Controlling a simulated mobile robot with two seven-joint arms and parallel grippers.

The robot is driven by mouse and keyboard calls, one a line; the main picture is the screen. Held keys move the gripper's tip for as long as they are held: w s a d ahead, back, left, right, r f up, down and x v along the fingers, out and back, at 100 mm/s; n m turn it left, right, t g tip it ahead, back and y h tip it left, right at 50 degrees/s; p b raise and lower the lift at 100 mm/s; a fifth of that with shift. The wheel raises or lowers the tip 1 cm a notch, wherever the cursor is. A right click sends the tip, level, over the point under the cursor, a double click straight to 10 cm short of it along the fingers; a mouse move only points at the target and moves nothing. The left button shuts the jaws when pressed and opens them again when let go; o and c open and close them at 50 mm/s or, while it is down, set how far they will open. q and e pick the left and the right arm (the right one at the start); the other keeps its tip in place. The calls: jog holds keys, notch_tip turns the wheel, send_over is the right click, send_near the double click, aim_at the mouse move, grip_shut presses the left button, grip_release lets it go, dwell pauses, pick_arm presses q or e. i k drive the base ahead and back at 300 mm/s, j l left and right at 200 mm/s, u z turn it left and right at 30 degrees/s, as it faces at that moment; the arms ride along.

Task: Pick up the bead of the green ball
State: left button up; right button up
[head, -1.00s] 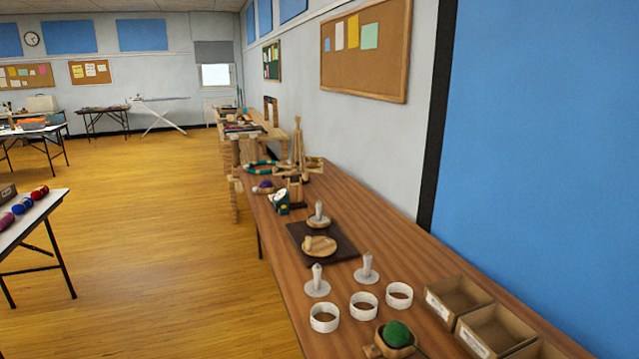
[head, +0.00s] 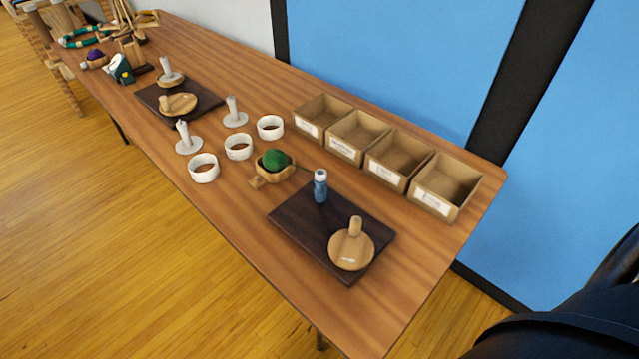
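A green ball (head: 274,159) sits in a small wooden bowl with a handle (head: 286,174) near the middle of the long wooden table. No separate bead can be made out on or beside the green ball at this size. Neither of my grippers shows in the head view. A dark part, probably of my own body, shows at the lower right corner.
Three white rings (head: 203,168) stand left of the bowl. Several open boxes (head: 447,187) line the table's back. A dark board (head: 300,228) carries a blue bottle (head: 320,186) and a wooden disc with a knob (head: 351,252). The table's front right corner is clear.

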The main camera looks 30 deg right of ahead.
aim_at(321, 178)
jog(key=j+z, duration=0.15)
jog(key=z, duration=0.3)
jog(key=k+j+z, duration=0.1)
jog(key=z, duration=0.35)
jog(key=j+z, duration=0.1)
jog(key=z, duration=0.35)
jog(key=k, duration=0.05)
